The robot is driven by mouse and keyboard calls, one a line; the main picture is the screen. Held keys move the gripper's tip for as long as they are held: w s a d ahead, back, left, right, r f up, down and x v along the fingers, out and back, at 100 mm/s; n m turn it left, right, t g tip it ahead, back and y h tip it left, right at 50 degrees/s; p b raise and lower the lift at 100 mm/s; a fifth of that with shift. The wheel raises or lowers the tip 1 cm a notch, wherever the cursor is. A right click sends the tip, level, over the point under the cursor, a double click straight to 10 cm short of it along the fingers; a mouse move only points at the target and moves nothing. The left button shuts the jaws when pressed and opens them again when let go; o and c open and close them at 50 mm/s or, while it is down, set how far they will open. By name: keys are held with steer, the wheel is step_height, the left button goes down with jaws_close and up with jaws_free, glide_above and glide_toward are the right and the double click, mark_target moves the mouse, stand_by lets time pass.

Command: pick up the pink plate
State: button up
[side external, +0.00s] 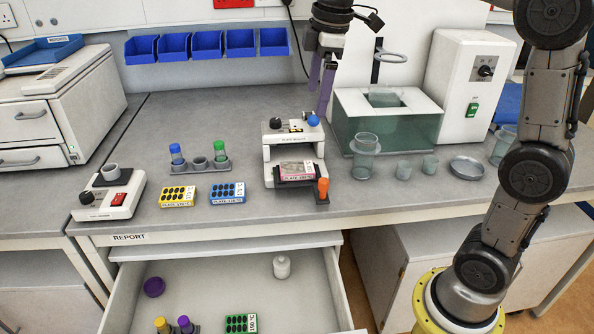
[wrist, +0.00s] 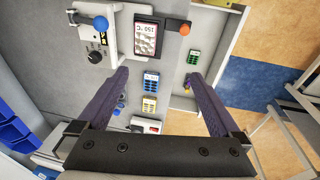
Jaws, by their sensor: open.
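The pink plate (side external: 297,170) lies in the front of a white bench device (side external: 292,140), on a dark holder. In the wrist view the pink plate (wrist: 145,38) shows its label near the top. My gripper (side external: 323,105) hangs above and behind the device, over the bench, apart from the plate. In the wrist view my gripper's purple fingers (wrist: 158,76) are spread wide with nothing between them.
Yellow (side external: 177,196) and blue (side external: 228,193) plates lie left of the device. An orange knob (side external: 323,186) stands close to the pink plate's right. A water bath (side external: 388,120) stands to the right. An open drawer (side external: 220,270) is below.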

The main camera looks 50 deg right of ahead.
steer(key=w+d+f+g, duration=0.1)
steer(key=w+d+f, duration=0.2)
steer(key=w+f, duration=0.35)
steer(key=g, duration=0.1)
glide_above(297, 167)
step_height(297, 167, down, 9)
steer(key=shift+d+f, duration=0.1)
steer(key=shift+f, duration=3.15)
steer(key=c, duration=1.3)
steer(key=shift+r, duration=0.1)
